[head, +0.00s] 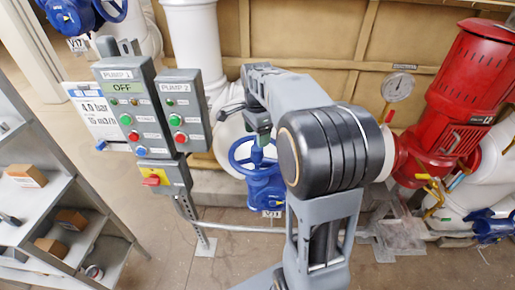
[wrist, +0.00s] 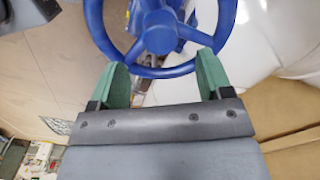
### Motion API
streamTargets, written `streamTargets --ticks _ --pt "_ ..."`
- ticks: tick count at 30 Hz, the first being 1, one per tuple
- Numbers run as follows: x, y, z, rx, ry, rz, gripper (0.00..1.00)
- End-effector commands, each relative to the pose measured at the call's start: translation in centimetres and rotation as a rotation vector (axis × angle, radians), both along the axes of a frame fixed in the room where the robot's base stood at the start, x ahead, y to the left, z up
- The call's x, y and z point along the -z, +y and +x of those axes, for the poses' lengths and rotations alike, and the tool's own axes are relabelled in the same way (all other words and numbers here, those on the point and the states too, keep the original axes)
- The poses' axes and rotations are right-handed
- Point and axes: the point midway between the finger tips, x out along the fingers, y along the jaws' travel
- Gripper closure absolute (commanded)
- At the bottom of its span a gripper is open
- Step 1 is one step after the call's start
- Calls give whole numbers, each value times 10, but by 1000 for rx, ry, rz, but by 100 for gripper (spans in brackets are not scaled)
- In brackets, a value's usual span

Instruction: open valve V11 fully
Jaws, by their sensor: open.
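A blue valve with a spoked handwheel (head: 240,158) stands behind and below my arm in the head view. A small tag (head: 271,213) under it starts with V1; the rest is too small to read surely. In the wrist view the blue handwheel (wrist: 157,32) fills the top middle, with its hub and spokes showing. My gripper (wrist: 162,72) is open, with green fingertips apart at the lower rim, one on each side. I cannot tell whether they touch the rim. In the head view my gripper (head: 262,138) is partly hidden by my own arm.
Pump control boxes (head: 128,105) on a post stand left of the valve. A grey shelf (head: 50,215) with small boxes is at the left. Another blue valve tagged V17 (head: 70,14) is top left. A red pump (head: 455,95) and gauge (head: 397,87) are at the right.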

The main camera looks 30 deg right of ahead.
Motion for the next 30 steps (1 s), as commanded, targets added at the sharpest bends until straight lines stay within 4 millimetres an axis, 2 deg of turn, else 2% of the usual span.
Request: streamTargets --ticks 3,11,21,25,30 --pt "0 0 0 131 0 0 28" --pt "0 0 0 299 1 0 28" --pt "0 0 0 793 0 0 28" --pt "0 0 0 891 0 0 28" --pt "1 0 0 923 0 0 28"
